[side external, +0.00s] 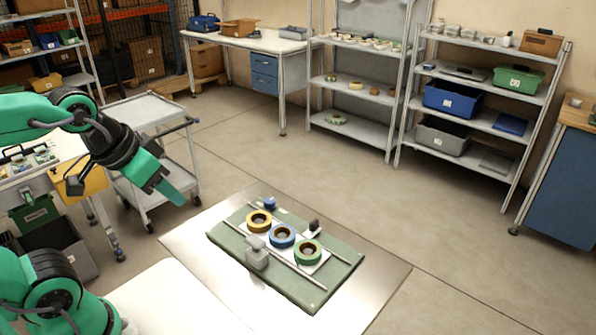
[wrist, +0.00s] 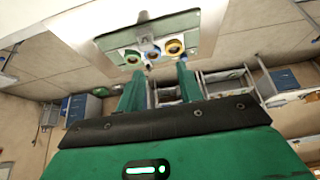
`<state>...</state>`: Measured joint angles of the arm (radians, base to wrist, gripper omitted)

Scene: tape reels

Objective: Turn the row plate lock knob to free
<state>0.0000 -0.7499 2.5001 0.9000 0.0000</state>
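A green board (side external: 340,262) carries a light plate (side external: 268,243) with a yellow reel (side external: 259,220), a blue reel (side external: 282,236) and a green reel (side external: 308,252) in a row. A dark knob-like piece (side external: 314,225) stands behind the row, a blue knob-like piece (side external: 269,203) at the far left corner, and a grey block (side external: 257,254) in front. I cannot tell which is the lock knob or how it is turned. My gripper (side external: 172,190) is above and left of the board, touching nothing. Its fingers (wrist: 158,78) are apart and empty in the wrist view.
Two thin rails (side external: 296,269) run along the board beside the reels. The board lies on a metal-topped table (side external: 375,285) with bare room around it. A grey cart (side external: 150,112) stands behind my arm. Shelves (side external: 480,115) are far back.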

